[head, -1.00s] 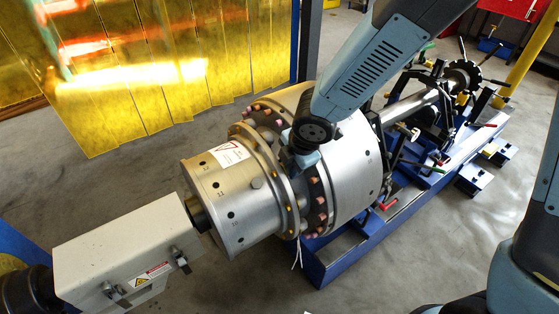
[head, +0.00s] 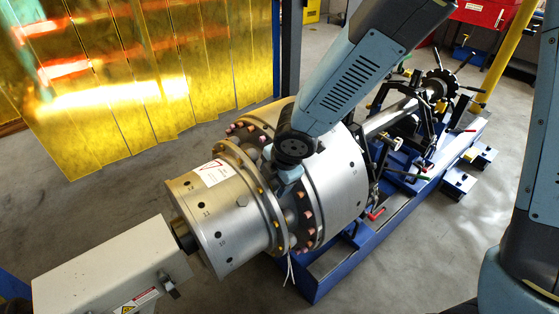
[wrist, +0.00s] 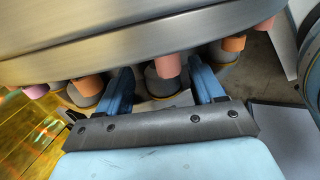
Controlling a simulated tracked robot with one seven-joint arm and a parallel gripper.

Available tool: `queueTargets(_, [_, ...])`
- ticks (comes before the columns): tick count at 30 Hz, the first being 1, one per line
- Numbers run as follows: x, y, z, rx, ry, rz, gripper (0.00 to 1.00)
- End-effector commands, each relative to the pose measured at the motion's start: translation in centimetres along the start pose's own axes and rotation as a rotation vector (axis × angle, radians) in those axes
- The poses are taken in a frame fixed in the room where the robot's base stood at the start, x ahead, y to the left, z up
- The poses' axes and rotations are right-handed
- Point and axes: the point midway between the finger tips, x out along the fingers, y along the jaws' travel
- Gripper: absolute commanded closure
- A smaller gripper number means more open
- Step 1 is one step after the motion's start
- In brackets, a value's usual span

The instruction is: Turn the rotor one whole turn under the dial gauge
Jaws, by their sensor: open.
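The rotor (head: 338,182) is a large silver drum with a narrower stepped cylinder (head: 230,215) at its near-left end, lying along a blue bed. Rings of pink and orange capped studs circle its flange (head: 256,190). My gripper (wrist: 161,72) reaches down to this flange. In the wrist view its two blue fingers stand apart, one on each side of a grey rounded stud (wrist: 161,84), with a gap visible. The fingertips are partly hidden under the drum's edge. In the head view my wrist covers the fingers. I cannot pick out the dial gauge with certainty.
A pale grey housing (head: 110,270) joins the rotor's left end by a dark shaft. Yellow curtains (head: 150,70) hang at the back left. Grey floor lies clear in front.

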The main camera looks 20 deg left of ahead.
Motion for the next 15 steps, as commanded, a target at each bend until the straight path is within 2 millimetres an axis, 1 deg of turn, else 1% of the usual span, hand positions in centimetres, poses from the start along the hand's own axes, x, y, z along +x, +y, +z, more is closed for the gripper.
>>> queueTargets(15, [-3.4,0.1,0.2,0.002,-0.002,0.002,0.33])
